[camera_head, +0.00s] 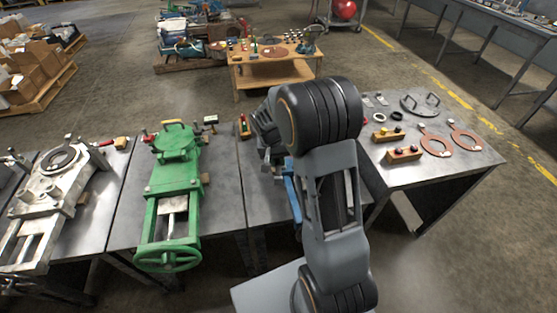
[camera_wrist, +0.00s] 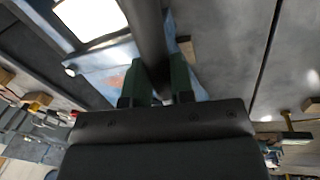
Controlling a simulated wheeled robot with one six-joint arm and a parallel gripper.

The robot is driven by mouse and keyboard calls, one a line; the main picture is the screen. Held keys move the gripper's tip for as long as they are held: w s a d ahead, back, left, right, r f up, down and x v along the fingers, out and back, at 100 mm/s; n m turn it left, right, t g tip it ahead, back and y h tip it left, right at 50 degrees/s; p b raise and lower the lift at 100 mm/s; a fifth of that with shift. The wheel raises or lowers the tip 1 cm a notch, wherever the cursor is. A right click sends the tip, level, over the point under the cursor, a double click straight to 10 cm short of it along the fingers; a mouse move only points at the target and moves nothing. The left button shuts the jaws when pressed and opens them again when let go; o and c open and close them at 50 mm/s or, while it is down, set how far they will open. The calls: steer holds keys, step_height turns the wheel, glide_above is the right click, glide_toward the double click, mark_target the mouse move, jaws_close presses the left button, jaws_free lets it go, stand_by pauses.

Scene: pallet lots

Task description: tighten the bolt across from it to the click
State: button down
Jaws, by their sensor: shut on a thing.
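My gripper (camera_wrist: 161,72) shows in the wrist view, with its two green fingers shut on a dark, round bar (camera_wrist: 151,30). The bar runs away from the fingers to the top edge; its far end is out of view. A blue piece of equipment (camera_wrist: 102,62) lies beyond the fingers, with a bright white rectangle beside it. In the head view my arm covers most of this work spot, and only a blue edge (camera_head: 291,190) and grey parts show beside it. I cannot make out any bolt, and the gripper is hidden in the head view.
A green valve (camera_head: 176,180) with a handwheel stands on the bench to the left, and a bare metal valve (camera_head: 58,178) stands farther left. The right table (camera_head: 455,172) holds copper-coloured rings (camera_head: 466,138) and wooden blocks (camera_head: 403,155). A wooden table (camera_head: 250,80) stands behind.

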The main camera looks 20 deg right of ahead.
steer(key=shift+w+a, duration=0.1)
steer(key=shift+w+a+m, duration=0.25)
steer(key=shift+a+m, duration=0.25)
steer(key=shift+w+a, duration=0.1)
steer(key=shift+a, duration=0.1)
stand_by(0.6)
steer(key=shift+w+a+m, duration=0.3)
steer(key=shift+a+m, duration=0.25)
steer(key=shift+m, duration=0.05)
stand_by(0.4)
steer(key=shift+w+a, duration=0.1)
steer(key=shift+w+a+m+g, duration=0.3)
steer(key=shift+w+a+m, duration=0.05)
steer(key=shift+a+m, duration=0.15)
steer(key=shift+w+a, duration=0.1)
steer(key=shift+w, duration=0.05)
stand_by(0.4)
steer(key=shift+w+a+m, duration=0.3)
steer(key=shift+a+m, duration=0.05)
steer(key=shift+m, duration=0.15)
